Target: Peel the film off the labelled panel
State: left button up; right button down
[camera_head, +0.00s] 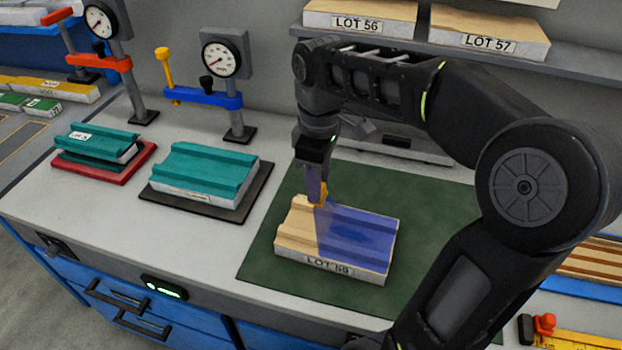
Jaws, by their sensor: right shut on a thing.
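The labelled panel (292,235), a wooden-topped block with a pale side marked "LOT 59" or similar, lies on a dark green mat (435,200). A translucent blue film (358,238) covers the right part of its top; the left part shows bare wood. My right gripper (318,200) points down over the panel's back left part, shut on the film beside a small yellow piece at its fingertips. The exact grip is partly hidden by the fingers. My left gripper is not in view.
Two teal-topped panels stand on a dark mat (255,200) and a red mat (125,175) at left, near dial gauges (221,59) on stands. Panels marked LOT 56 (358,22) and LOT 57 (488,43) sit on the shelf behind. Green mat is clear around the panel.

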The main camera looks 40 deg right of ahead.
dwell(0.3)
jog(key=s+d+r+p, duration=0.1)
jog(key=s+d+r, duration=0.1)
jog(key=s, duration=0.3)
jog(key=s+d+r+p, duration=0.1)
jog(key=s+d+r, duration=0.1)
jog(key=s+d, duration=0.2)
jog(key=shift+s+d, duration=0.15)
jog(key=shift+s, duration=0.45)
dwell(0.5)
jog(key=s+d+r+p, duration=0.4)
jog(key=s+d, duration=0.3)
jog(key=s, duration=0.5)
jog(key=shift+s+d+p, duration=0.15)
jog(key=shift+d+p, duration=0.1)
jog(key=shift+p, duration=0.55)
dwell(0.4)
jog(key=shift+r, duration=0.1)
